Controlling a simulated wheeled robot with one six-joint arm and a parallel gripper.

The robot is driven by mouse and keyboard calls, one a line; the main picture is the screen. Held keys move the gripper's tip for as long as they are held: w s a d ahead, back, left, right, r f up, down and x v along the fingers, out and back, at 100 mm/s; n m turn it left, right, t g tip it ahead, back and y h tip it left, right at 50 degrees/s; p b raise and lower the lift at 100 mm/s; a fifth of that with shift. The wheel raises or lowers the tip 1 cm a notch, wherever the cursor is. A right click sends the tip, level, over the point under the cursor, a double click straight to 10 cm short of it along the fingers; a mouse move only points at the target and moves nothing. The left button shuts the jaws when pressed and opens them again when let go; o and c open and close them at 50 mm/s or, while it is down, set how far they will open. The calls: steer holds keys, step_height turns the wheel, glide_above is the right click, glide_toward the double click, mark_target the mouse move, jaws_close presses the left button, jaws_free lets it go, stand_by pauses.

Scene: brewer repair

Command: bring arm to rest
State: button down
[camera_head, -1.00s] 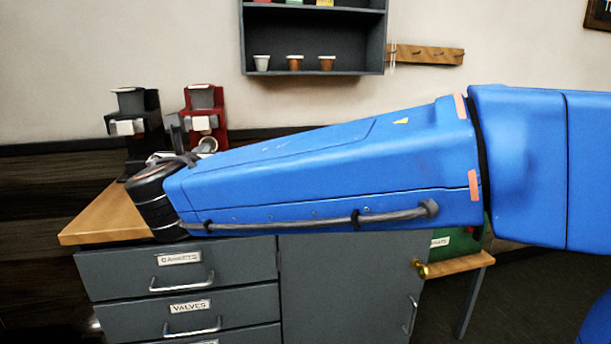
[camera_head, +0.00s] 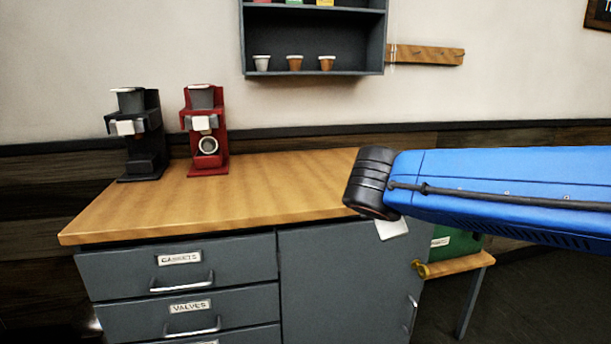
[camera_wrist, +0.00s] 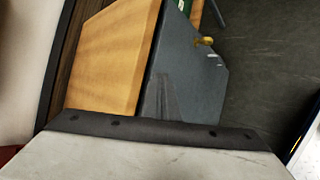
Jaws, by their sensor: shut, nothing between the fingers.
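My gripper (camera_wrist: 166,98) shows in the wrist view as narrow grey fingers, close together and empty, above a pale plate with a dark edge that fills the bottom. In the head view my blue arm comes in from the right. Its black wrist joint is in front of the counter's right end, and a pale piece shows just below it. The fingers cannot be made out there. No object is in my grasp.
A black brewer (camera_head: 140,140) and a red brewer (camera_head: 205,135) stand on the wooden counter (camera_head: 260,185). Grey drawers (camera_head: 180,270) and a cabinet door (camera_head: 345,285) are below. A green box (camera_head: 455,243) sits on a low bench to the right. A wall shelf (camera_head: 312,40) holds small cups.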

steer(key=s+d+f+m+g, duration=0.4)
steer(key=s+d+f+m, duration=0.55)
steer(key=s+d, duration=0.2)
steer(key=s+f+m+y, duration=0.2)
steer(key=s+f+m, duration=0.1)
steer(key=s+m, duration=0.2)
steer(key=s+f+m+g+y, duration=0.1)
steer(key=s+f+m, duration=0.2)
steer(key=s+m, duration=0.2)
steer(key=shift+s+f+y, duration=0.3)
steer(key=shift+s+y, duration=0.1)
steer(key=shift+s, duration=0.25)
